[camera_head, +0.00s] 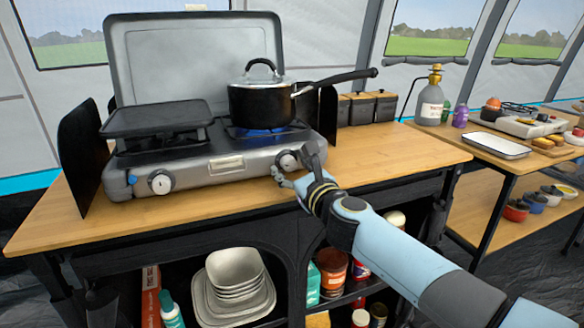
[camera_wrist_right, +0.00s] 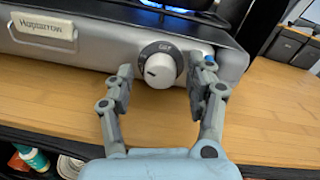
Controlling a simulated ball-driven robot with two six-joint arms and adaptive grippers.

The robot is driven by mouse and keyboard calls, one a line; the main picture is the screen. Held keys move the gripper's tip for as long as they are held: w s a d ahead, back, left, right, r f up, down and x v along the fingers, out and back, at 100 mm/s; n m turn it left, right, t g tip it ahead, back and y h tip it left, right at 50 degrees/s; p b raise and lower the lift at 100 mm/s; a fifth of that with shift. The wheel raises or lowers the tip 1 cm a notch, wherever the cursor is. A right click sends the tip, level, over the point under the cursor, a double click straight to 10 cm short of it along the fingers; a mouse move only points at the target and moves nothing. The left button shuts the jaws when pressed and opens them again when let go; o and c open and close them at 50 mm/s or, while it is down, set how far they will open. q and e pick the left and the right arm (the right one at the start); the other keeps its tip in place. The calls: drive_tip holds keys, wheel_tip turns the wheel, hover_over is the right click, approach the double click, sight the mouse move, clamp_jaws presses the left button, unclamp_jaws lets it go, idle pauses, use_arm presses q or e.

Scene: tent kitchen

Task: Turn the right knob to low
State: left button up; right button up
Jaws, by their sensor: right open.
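The right knob (camera_head: 288,161) is on the front of the grey camp stove (camera_head: 226,165), partly hidden by my gripper in the head view. In the right wrist view the knob (camera_wrist_right: 159,70) is a silver dial with a dark ring, its pointer mark toward the lower left. My right gripper (camera_wrist_right: 162,80) is open, with one finger on each side of the knob; I cannot tell whether they touch it. It also shows in the head view (camera_head: 294,169). A blue flame (camera_head: 258,131) burns under the black pot (camera_head: 262,102). My left gripper is not in view.
The left knob (camera_head: 161,182) and a black griddle (camera_head: 157,118) are on the stove's left side. The pot's long handle (camera_head: 337,80) reaches out to the right. The wooden counter (camera_head: 400,150) is clear right of the stove. Bowls (camera_head: 235,278) stand on the shelf below.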

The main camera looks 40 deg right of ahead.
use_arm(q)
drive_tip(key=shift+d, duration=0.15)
use_arm(e)
drive_tip(key=shift+w, duration=0.1)
drive_tip(key=c, duration=0.4)
clamp_jaws()
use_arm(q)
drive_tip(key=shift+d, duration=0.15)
